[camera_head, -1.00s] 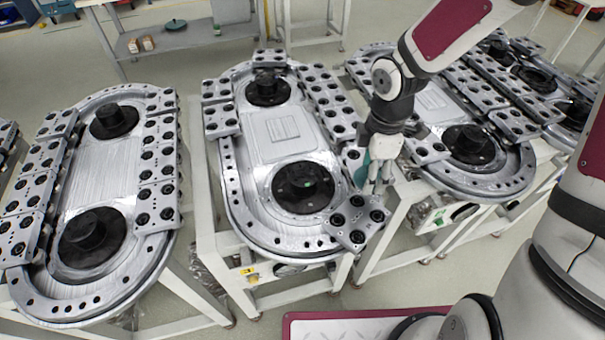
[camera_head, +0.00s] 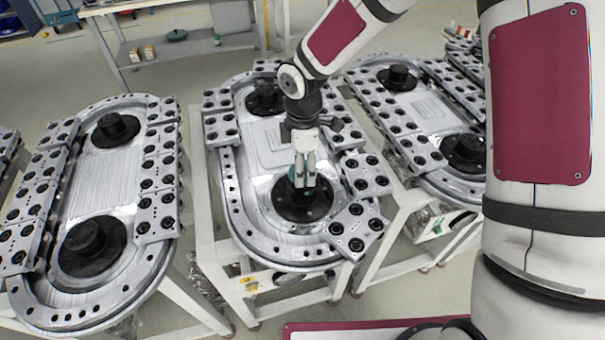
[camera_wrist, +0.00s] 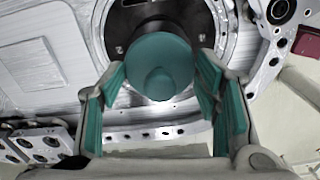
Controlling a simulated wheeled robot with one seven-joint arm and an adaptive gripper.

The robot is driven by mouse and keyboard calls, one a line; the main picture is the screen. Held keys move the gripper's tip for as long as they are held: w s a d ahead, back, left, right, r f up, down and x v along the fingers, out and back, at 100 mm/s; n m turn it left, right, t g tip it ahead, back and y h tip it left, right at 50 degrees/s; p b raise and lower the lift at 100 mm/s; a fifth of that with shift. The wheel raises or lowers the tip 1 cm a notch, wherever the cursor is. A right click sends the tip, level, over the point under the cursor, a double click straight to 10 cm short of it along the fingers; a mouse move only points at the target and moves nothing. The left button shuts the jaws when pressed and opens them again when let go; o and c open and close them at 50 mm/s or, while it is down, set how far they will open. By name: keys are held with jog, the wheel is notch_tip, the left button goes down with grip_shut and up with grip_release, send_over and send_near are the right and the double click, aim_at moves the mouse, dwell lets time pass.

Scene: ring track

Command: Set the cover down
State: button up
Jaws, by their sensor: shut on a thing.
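The cover (camera_wrist: 160,65) is a round teal disc with a small raised knob in its middle. In the wrist view it sits between my two teal-padded fingers. My gripper (camera_head: 305,185) points down over the near black hub (camera_head: 290,207) of the middle ring track, and its fingers (camera_wrist: 162,75) are shut on the cover's rim. In the wrist view the black hub (camera_wrist: 150,20) shows behind the cover, partly hidden by it. In the head view my fingers mostly hide the cover and the hub's top. I cannot tell whether the cover touches the hub.
The middle ring track (camera_head: 232,200) carries plates with black rollers (camera_head: 365,175) close to the right of my gripper. Similar tracks stand at the left (camera_head: 110,290) and right (camera_head: 430,105). A back table (camera_head: 190,42) holds small items. Floor shows between the stands.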

jog(key=shift+f+p, duration=0.45)
jog(key=shift+f, duration=1.3)
jog(key=shift+f, duration=0.1)
jog(key=o, duration=1.1)
